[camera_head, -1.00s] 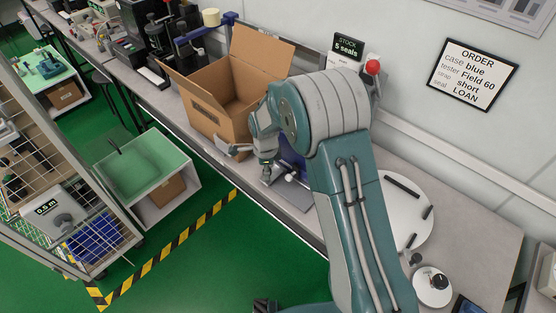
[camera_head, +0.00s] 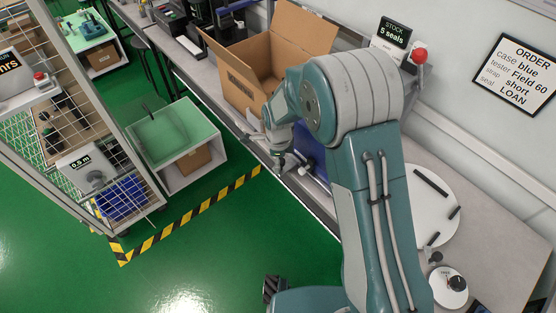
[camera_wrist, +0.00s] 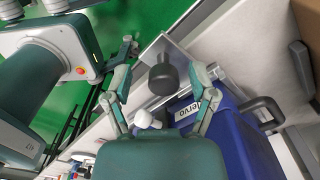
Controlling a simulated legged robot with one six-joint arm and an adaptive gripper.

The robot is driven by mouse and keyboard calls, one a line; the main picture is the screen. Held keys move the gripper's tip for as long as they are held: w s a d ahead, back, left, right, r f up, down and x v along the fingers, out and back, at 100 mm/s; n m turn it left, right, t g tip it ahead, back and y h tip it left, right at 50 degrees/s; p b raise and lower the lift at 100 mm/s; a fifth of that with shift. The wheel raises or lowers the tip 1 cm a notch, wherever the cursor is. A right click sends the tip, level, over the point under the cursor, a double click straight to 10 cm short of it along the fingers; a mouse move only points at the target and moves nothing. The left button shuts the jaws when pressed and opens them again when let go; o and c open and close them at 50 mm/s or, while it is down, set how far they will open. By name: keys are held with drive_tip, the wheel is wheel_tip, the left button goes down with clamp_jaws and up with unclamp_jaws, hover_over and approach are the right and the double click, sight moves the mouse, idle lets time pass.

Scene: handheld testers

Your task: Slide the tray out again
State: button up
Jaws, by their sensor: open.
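A flat grey metal plate, which looks like the tray (camera_wrist: 154,49), sticks out from a blue unit (camera_wrist: 245,150) in the wrist view. A black round knob (camera_wrist: 163,78) stands up at the plate. My gripper (camera_wrist: 163,72) is open, with its two fingers spread on either side of the knob; I cannot tell whether either touches it. A smaller white knob (camera_wrist: 145,119) shows just beyond my palm. In the head view my gripper (camera_head: 287,163) is low at the bench's front edge, beside the blue unit (camera_head: 313,160), and my arm hides most of the unit.
An open cardboard box (camera_head: 250,85) stands on the bench just left of my gripper. A white round turntable (camera_head: 430,205) with black strips lies right of my arm.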

drive_tip(key=shift+d, duration=0.1)
drive_tip(key=shift+r, duration=0.25)
wheel_tip(320, 180, up, 11)
drive_tip(key=shift+r, duration=0.2)
idle(0.4)
drive_tip(key=s+d+r+n+t, duration=0.3)
drive_tip(key=s+d+r+n, duration=0.6)
drive_tip(key=d+r, duration=0.5)
drive_tip(key=s+d+r+n+t, duration=0.1)
drive_tip(key=s+d+n, duration=0.2)
drive_tip(key=s, duration=0.4)
drive_tip(key=s+d+r+n+t, duration=0.1)
drive_tip(key=s+d+r+n, duration=0.1)
drive_tip(key=s+n, duration=0.4)
drive_tip(key=shift+s+d+t, duration=0.3)
drive_tip(key=shift+s+d, duration=0.35)
drive_tip(key=shift+r, duration=0.1)
